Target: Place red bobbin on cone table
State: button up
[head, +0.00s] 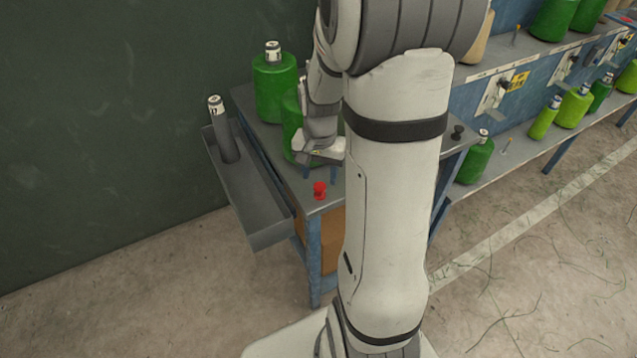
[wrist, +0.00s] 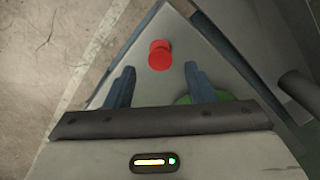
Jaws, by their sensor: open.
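The red bobbin (head: 319,190) stands upright on the grey top of the blue-legged cone table (head: 312,205), near its front corner. In the wrist view the bobbin (wrist: 160,55) sits just beyond the fingertips, roughly centred between them, with nothing touching it that I can see. My gripper (head: 319,177) is above the table just behind the bobbin, fingers pointing down. In the wrist view my gripper (wrist: 159,68) is open and empty. Large green cones (head: 275,88) stand on the same table behind the gripper; one is partly hidden by my arm.
A grey side tray (head: 248,195) holding a dark tube (head: 222,130) is attached at the table's left. A small black bobbin (head: 458,132) stands at the table's right. A blue shelf rack with several green cones is at the right. The wall is close behind.

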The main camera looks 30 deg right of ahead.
aim_at(319, 187)
notch_tip(319, 187, up, 6)
jog(key=s+a+r+n+t, duration=0.2)
jog(key=s+a+r+n, duration=0.5)
jog(key=s+a, duration=0.3)
jog(key=shift+s+n, duration=0.8)
jog(key=shift+s, duration=0.25)
jog(key=shift+a, duration=0.1)
notch_tip(319, 187, up, 2)
jog(key=shift+r+t+p, duration=0.15)
jog(key=shift+t+p, duration=0.15)
jog(key=shift+p, duration=0.95)
